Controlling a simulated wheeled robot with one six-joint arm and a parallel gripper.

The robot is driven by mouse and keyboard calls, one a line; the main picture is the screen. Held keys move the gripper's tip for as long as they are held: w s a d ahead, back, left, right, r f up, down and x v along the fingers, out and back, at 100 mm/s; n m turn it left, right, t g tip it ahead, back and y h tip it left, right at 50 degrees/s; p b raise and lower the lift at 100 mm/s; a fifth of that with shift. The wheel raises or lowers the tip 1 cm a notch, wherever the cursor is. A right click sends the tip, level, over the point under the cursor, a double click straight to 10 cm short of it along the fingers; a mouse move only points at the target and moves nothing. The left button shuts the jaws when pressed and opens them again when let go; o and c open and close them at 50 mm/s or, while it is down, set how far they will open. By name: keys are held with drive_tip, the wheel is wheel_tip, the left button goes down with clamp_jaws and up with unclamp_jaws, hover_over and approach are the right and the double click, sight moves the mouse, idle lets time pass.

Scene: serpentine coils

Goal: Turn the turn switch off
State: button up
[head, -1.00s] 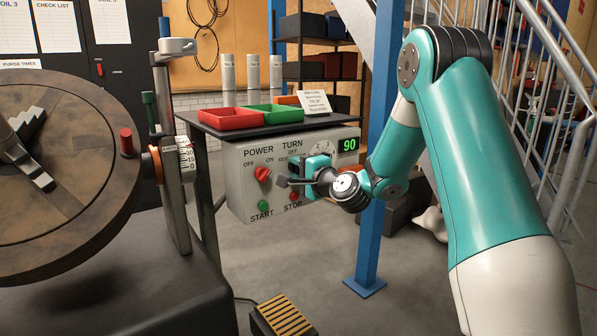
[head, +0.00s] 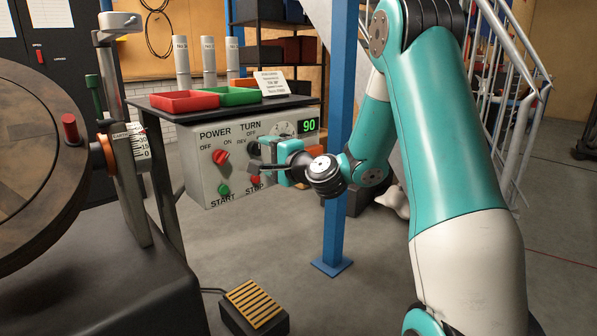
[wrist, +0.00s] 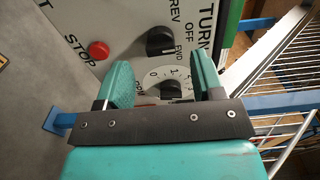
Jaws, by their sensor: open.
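The turn switch (wrist: 161,41) is a black knob on the grey control box (head: 200,182), with the marks REV, OFF and FWD around it in the wrist view. In the head view my gripper and wrist cover most of it. My gripper (head: 262,160) is in front of the box face, below the word TURN. In the wrist view my gripper (wrist: 163,85) has its two teal fingers apart, with nothing between them but the dial face behind. The knob lies just beyond the fingertips. I cannot tell exactly which mark the knob points to.
A red POWER knob (head: 221,157), a green START button (head: 223,189) and a red STOP button (wrist: 98,50) share the panel. A numbered dial (wrist: 165,78) sits beside the switch. Red (head: 184,102) and green trays stand on top. A blue post (head: 338,150) rises to the right.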

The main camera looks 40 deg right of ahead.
drive_tip(key=s+b, duration=1)
drive_tip(key=s, duration=0.3)
drive_tip(key=shift+d, duration=0.2)
